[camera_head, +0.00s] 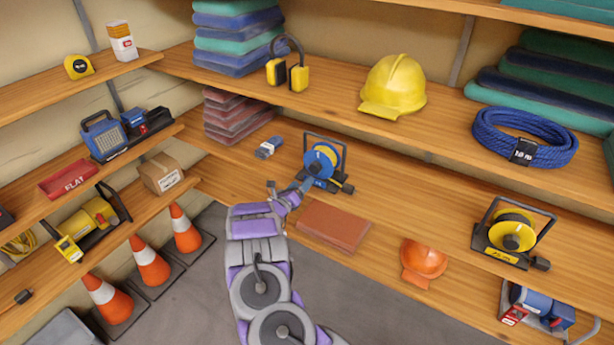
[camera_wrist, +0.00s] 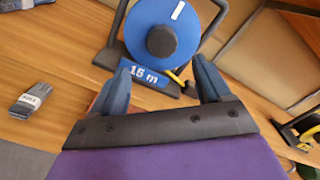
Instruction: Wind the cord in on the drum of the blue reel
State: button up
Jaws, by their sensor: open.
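The blue reel (camera_head: 322,160) stands on the wooden shelf ahead, in a dark frame. In the wrist view its blue drum (camera_wrist: 145,30) with a dark round hub fills the top middle, above a blue "15 m" label. A short yellow piece (camera_wrist: 178,76) shows just right of the label. My gripper (camera_wrist: 160,82) is open and empty, its two blue fingers apart in front of the reel's base. In the head view my gripper (camera_head: 290,188) is small, just left of and below the reel. I cannot tell whether a finger touches it.
A brown flat box (camera_head: 333,226) lies right of my gripper on the same shelf, with an orange cap (camera_head: 424,260) further right. A yellow reel (camera_head: 511,235) stands at the far right. A small grey-blue bundle (camera_head: 268,147) lies left of the blue reel. The shelf above overhangs behind.

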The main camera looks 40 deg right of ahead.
jog(key=p+v, duration=0.1)
jog(key=v, duration=0.8)
jog(key=shift+a, duration=0.15)
